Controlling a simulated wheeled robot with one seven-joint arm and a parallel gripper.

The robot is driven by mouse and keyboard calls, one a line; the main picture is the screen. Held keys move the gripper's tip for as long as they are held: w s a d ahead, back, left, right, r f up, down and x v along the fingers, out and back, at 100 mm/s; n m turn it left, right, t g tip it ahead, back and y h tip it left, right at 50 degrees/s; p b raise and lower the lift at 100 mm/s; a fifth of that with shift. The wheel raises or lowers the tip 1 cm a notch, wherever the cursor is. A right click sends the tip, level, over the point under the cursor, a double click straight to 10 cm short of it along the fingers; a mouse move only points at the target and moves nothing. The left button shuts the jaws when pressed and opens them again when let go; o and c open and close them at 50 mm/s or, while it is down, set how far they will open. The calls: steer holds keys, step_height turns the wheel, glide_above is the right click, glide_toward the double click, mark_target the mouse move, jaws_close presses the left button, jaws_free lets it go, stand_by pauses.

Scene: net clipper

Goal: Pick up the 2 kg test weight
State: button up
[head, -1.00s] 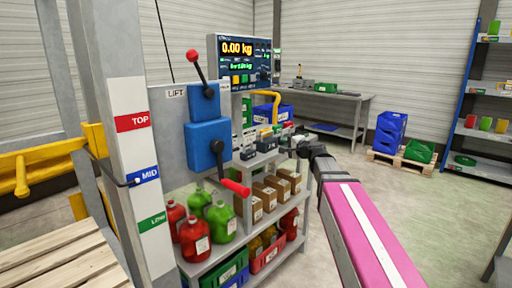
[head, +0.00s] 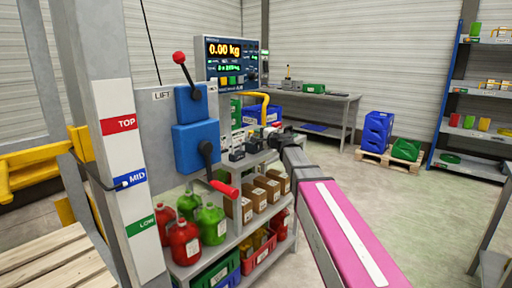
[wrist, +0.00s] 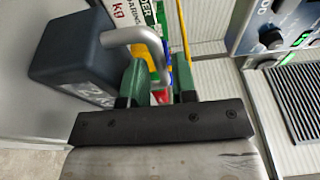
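A dark grey test weight (wrist: 75,58) with a bent metal handle (wrist: 140,38) fills the upper left of the wrist view; its white marking is partly cut off and hard to read. My gripper (wrist: 159,85) has two green fingertips, spread apart. The handle's right end comes down between or just beyond them; contact is not clear. In the head view, small dark weights (head: 237,154) stand on the top shelf of the grey rack, and my gripper (head: 276,136) is just right of them, small and partly hidden by my arm.
Left of the weights are a blue lift box (head: 194,139) with a red-tipped lever and a red-handled crank (head: 223,188). A scale display (head: 232,58) reads 0.00 kg behind. Jugs and cartons (head: 268,187) fill the rack below. Open floor lies to the right.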

steer(key=shift+x, duration=1.05)
jaws_close()
steer(key=shift+d, duration=0.1)
stand_by(0.4)
